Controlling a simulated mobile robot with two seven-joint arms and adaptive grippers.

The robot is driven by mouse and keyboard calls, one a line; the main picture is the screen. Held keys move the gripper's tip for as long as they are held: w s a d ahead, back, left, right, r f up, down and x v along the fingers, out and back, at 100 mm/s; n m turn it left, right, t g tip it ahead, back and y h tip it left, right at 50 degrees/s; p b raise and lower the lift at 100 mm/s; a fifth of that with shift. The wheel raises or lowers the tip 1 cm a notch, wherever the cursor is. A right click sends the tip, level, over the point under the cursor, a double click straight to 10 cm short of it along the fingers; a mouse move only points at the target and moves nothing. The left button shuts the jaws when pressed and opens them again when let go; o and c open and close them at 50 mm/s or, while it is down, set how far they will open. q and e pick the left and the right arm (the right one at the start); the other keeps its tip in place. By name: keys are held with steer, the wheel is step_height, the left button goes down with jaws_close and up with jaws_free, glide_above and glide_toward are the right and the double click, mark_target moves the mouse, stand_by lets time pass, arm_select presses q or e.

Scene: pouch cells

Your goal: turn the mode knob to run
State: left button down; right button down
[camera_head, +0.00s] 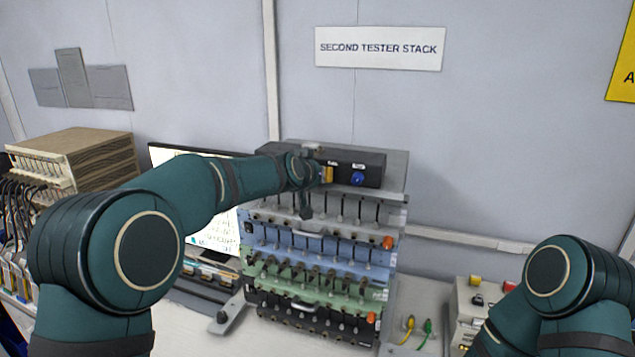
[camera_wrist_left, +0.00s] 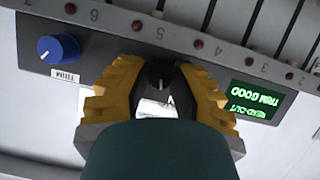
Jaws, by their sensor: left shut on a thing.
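A black control box (camera_head: 372,163) sits on top of the tester stack. My left gripper (camera_head: 326,174) reaches its front face from the left. In the left wrist view, the gripper's yellow fingers (camera_wrist_left: 161,75) are shut on a small dark knob (camera_wrist_left: 160,70), one finger on each side. The white label (camera_wrist_left: 155,108) by this knob is mostly hidden by my wrist, so I cannot read the knob's setting. A blue knob (camera_wrist_left: 58,48) labelled TRIM stands apart from the fingers; it also shows in the head view (camera_head: 357,178). My right gripper is out of view.
A green read-out (camera_wrist_left: 254,101) says TRIM GOOD, close beside one finger. The stack's blue (camera_head: 285,240) and green (camera_head: 330,283) units carry rows of levers below the box. A monitor (camera_head: 215,228) stands to the left, partly behind my arm.

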arm_select(q)
steer(key=c, duration=0.7)
jaws_free()
steer(key=shift+c, duration=0.2)
steer(key=shift+s, duration=0.1)
steer(key=v, duration=1.2)
